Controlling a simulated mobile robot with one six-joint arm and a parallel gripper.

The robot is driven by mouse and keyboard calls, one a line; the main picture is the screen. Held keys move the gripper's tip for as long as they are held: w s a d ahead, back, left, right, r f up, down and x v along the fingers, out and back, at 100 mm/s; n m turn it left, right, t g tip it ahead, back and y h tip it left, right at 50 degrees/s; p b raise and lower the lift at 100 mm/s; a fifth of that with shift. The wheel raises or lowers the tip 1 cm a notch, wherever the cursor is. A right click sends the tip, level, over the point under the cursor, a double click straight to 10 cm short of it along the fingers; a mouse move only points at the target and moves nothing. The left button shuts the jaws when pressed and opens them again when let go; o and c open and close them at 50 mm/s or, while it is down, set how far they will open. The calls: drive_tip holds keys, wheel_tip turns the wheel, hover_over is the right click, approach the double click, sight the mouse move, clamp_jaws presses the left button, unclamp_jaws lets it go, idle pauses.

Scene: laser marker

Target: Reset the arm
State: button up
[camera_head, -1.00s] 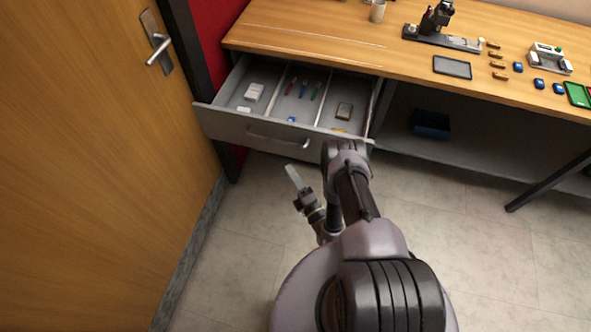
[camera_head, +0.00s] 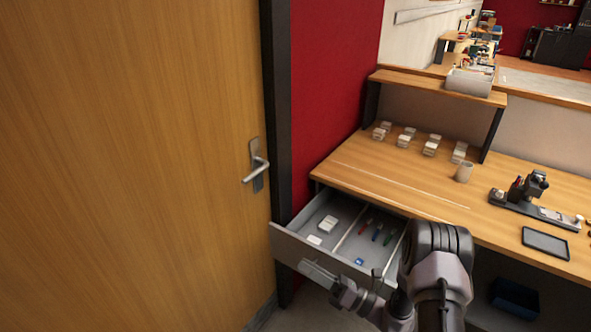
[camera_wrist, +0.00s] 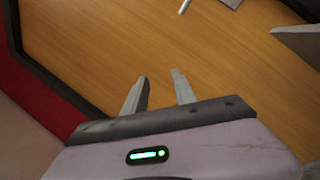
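My arm is folded low at the front of the open drawer (camera_head: 300,249). My gripper (camera_head: 312,272) points left beside the drawer front in the head view, its pale fingers seen edge-on. In the wrist view my gripper (camera_wrist: 160,76) has its two fingers apart with nothing between them. Behind them is the wooden door surface (camera_wrist: 100,45). My arm hides the right part of the drawer.
The door (camera_head: 140,160) with its handle (camera_head: 257,168) stands at left. The drawer holds a white box (camera_head: 327,224) and several pens (camera_head: 376,232).

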drive_tip(key=s+a+r+n+g+h+b, duration=0.15)
drive_tip(key=s+a+r+n+g, duration=0.25)
drive_tip(key=s+r+n+g, duration=0.4)
drive_tip(key=s+a+r+n+g+h+b, duration=0.1)
drive_tip(key=s+a+r+n+g+h, duration=0.2)
drive_tip(key=s+r+n+g, duration=0.45)
drive_tip(key=s+d+r+n+t+h+b, duration=0.1)
drive_tip(key=s+d+n+t+h+b, duration=0.1)
drive_tip(key=s+d+n+t+h, duration=0.8)
drive_tip(key=d+n+t+h, duration=0.1)
drive_tip(key=d+n+h, duration=0.1)
drive_tip(key=n, duration=0.1)
drive_tip(key=shift+r, duration=0.15)
drive_tip(key=shift+s, duration=0.1)
